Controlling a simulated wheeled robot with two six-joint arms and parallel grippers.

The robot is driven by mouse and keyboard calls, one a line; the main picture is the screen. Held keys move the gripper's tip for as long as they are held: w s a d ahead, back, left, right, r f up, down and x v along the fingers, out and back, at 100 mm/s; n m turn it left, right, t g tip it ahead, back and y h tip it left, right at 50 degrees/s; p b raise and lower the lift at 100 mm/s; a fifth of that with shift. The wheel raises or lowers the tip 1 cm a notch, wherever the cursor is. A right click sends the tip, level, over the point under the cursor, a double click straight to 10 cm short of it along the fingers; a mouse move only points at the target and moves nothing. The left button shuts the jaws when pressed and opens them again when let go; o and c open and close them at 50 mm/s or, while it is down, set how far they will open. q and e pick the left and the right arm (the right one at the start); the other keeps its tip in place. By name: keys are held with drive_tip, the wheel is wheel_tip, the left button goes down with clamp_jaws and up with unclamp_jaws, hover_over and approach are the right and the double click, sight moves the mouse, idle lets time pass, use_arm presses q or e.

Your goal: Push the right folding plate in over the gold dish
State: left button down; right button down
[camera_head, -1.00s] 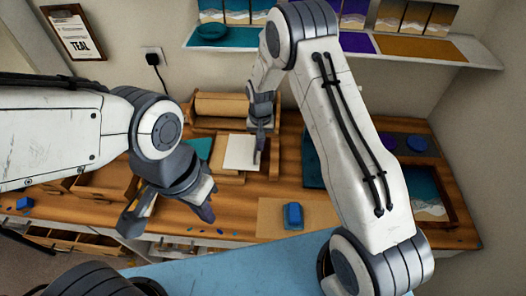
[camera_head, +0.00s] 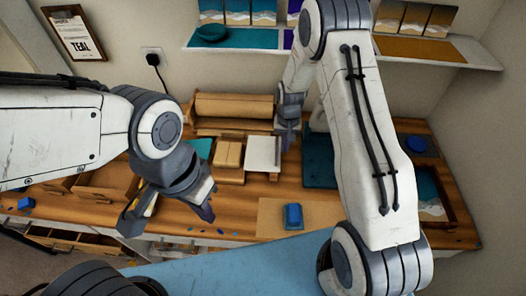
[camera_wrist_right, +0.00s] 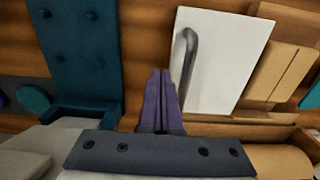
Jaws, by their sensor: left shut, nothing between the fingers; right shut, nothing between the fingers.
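A white flat plate (camera_head: 263,152) lies on the wooden fixture at the back middle of the bench. In the right wrist view the white plate (camera_wrist_right: 225,55) has a bent grey rod (camera_wrist_right: 188,55) at its left edge. A tan two-panel piece (camera_head: 229,154) lies to its left, also in the wrist view (camera_wrist_right: 285,70). I cannot make out a gold dish. My right gripper (camera_head: 287,140) is shut and empty, just right of the plate; its purple fingers (camera_wrist_right: 161,85) are close to the rod, contact unclear. My left gripper (camera_head: 206,212) is shut and empty over the front left.
A wooden roll-shaped holder (camera_head: 233,106) stands behind the fixture. A dark teal tray (camera_head: 319,160) is right of my right gripper. A blue block (camera_head: 293,216) sits on a tan mat (camera_head: 270,212) in front. A shelf (camera_head: 450,50) runs above.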

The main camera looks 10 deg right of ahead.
wheel_tip(320, 180, up, 10)
drive_tip(key=p, duration=0.7)
drive_tip(key=shift+s+d, duration=0.15)
drive_tip(key=shift+d, duration=0.2)
